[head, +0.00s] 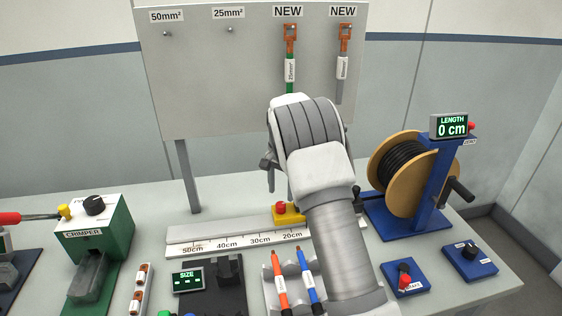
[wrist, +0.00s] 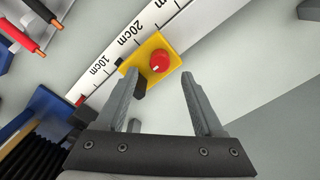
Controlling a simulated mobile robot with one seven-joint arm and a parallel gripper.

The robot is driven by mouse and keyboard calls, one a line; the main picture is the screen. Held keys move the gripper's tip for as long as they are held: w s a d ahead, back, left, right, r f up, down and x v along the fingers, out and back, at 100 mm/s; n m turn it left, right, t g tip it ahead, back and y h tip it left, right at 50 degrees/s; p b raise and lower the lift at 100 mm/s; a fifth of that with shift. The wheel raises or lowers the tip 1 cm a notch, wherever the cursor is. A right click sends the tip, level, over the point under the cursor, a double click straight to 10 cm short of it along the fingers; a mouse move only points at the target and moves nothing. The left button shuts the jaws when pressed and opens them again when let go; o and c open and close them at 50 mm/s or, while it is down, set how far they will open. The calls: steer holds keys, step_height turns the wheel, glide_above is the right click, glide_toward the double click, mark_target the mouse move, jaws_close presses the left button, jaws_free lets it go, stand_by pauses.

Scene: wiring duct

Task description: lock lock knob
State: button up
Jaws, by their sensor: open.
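A small round red knob (wrist: 160,61) sits on a yellow block (wrist: 153,43) at the ruler's edge in the wrist view. In the head view the red knob (head: 281,206) and yellow block (head: 290,217) show just left of my arm. My gripper (wrist: 158,76) is open and empty, with its fingers either side of the knob's line in the picture. The knob appears a little beyond the fingertips, and no contact shows. In the head view my wrist hides most of the gripper. I see no writing on the knob.
The white ruler (head: 213,244) runs left from the block. A cable reel (head: 392,170) stands at right, with blue switch boxes (head: 404,279) in front. A green crimper (head: 95,235) stands at left.

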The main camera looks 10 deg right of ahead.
mark_target(281, 203)
step_height(281, 203, up, 12)
steer(key=shift+r, duration=0.25)
